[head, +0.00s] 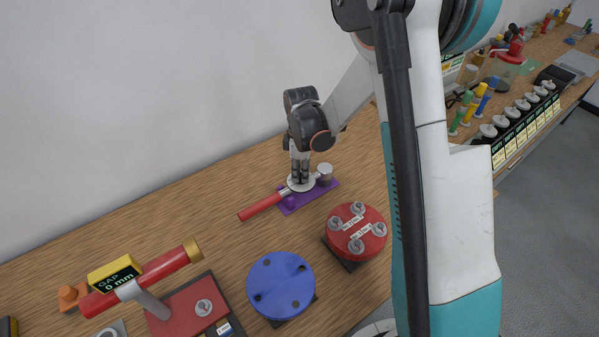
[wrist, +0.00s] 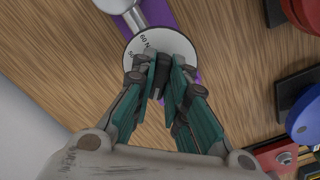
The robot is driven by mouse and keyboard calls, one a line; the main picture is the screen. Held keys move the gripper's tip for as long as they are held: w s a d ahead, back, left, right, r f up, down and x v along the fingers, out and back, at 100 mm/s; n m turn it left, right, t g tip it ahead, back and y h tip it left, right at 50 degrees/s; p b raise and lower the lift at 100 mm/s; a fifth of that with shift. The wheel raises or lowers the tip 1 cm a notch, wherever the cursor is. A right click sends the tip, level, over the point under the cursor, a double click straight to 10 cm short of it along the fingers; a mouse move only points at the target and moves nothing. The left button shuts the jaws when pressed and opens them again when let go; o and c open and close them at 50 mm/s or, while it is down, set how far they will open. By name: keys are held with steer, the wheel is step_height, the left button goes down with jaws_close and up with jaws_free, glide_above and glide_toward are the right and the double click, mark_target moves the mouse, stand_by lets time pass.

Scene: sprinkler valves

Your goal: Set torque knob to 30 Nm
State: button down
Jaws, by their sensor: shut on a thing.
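The torque wrench with a red handle (head: 261,206) lies on a purple base (head: 290,205) on the wooden bench. Its round white dial (head: 294,187) shows in the wrist view (wrist: 172,40), where a "60 N" mark and part of another mark are readable. My gripper (head: 301,178) points down over the dial. In the wrist view its green fingers (wrist: 172,80) are closed around a dark knob at the dial's centre. The fingers hide most of the knob and the lower dial marks, so I cannot tell the setting.
A red flange (head: 356,226) with several bolts and a blue flange (head: 279,284) stand in front of the wrench. A red pipe with a yellow gap display (head: 115,273) is at left. A second bench at right holds several bottles and tools. The wall is behind.

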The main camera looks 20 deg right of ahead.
mark_target(301, 174)
steer(key=c, duration=1.5)
jaws_free()
steer(key=shift+r, duration=0.1)
steer(key=shift+r+p, duration=1.7)
steer(key=shift+r, duration=1.2)
